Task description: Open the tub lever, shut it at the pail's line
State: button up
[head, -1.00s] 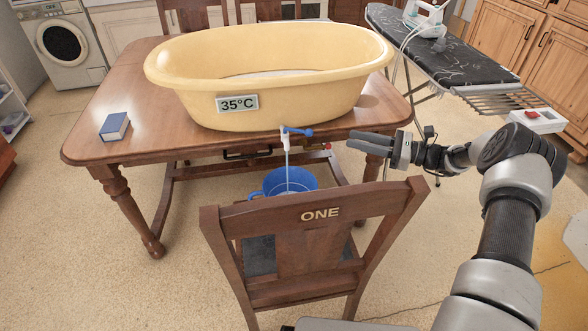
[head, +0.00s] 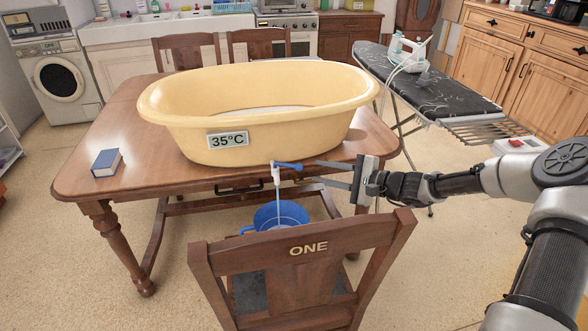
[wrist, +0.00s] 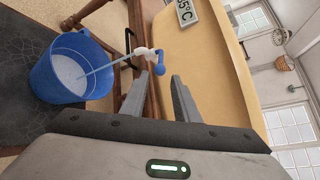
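The yellow tub (head: 290,125) with a 35°C label sits on the wooden table. Its white tap (head: 276,175) has a blue lever (head: 288,166) pointing right; the lever also shows in the wrist view (wrist: 158,66). A thin stream runs from the tap into the blue pail (head: 292,211) below. In the wrist view, pale water shows inside the pail (wrist: 42,82); I cannot make out a line on it. My gripper (head: 317,172) is open and empty, just right of the lever's end. In the wrist view, the lever is just beyond the fingertips (wrist: 156,86).
A wooden chair (head: 300,265) marked ONE stands in front, its back rising before the pail. A blue book (head: 106,162) lies on the table (head: 150,135) at left. An ironing board (head: 440,90) with an iron stands behind at right.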

aim_at(301, 167)
jog(key=b+x, duration=0.1)
jog(key=x, duration=0.9)
jog(key=shift+w+a+f+b, duration=0.1)
jog(key=shift+a+b, duration=0.15)
jog(key=shift+b, duration=0.05)
grip_shut()
